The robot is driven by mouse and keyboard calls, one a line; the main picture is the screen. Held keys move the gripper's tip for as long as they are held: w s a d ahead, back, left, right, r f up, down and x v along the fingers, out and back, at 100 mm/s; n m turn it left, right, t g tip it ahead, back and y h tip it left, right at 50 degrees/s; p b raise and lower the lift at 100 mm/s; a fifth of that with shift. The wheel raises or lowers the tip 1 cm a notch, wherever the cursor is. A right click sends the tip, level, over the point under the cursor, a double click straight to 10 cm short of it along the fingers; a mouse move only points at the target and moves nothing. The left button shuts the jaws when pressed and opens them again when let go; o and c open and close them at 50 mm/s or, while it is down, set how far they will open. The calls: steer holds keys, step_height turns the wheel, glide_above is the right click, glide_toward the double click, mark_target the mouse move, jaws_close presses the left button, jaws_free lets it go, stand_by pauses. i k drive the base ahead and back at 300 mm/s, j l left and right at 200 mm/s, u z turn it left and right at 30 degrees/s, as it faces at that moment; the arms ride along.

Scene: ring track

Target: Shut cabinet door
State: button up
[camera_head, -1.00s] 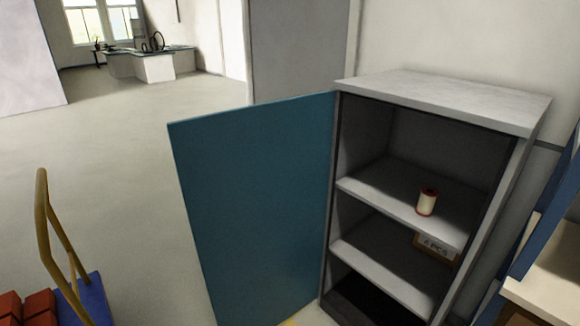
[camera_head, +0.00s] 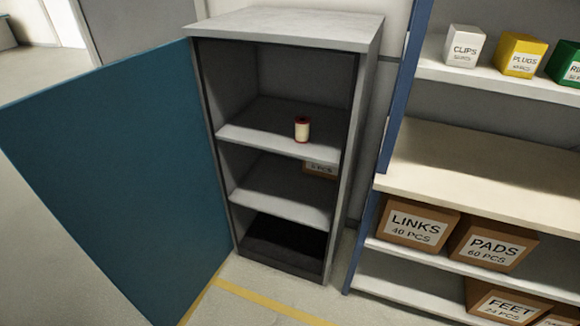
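The blue cabinet door (camera_head: 125,170) stands wide open, swung out to the left from the cabinet's left side and toward me. The grey cabinet (camera_head: 285,30) stands upright with its shelves exposed. A small white spool with red ends (camera_head: 302,129) stands on its upper shelf. A brown box (camera_head: 320,169) lies further back on the shelf below, partly hidden by the upper shelf. My gripper is not in view.
A blue-framed shelf unit (camera_head: 402,100) stands to the right, holding small boxes above and brown cartons (camera_head: 415,224) below. A yellow floor line (camera_head: 270,303) runs before the cabinet. Pale floor (camera_head: 25,230) shows left of the door.

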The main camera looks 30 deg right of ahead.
mark_target(118, 152)
steer(key=i+u, duration=0.15)
steer(key=u, duration=1)
steer(key=i+l, duration=0.15)
steer(key=i, duration=0.3)
steer(key=i+l, duration=0.15)
steer(key=i, duration=0.3)
steer(key=i+l, duration=0.15)
steer(key=i, duration=0.25)
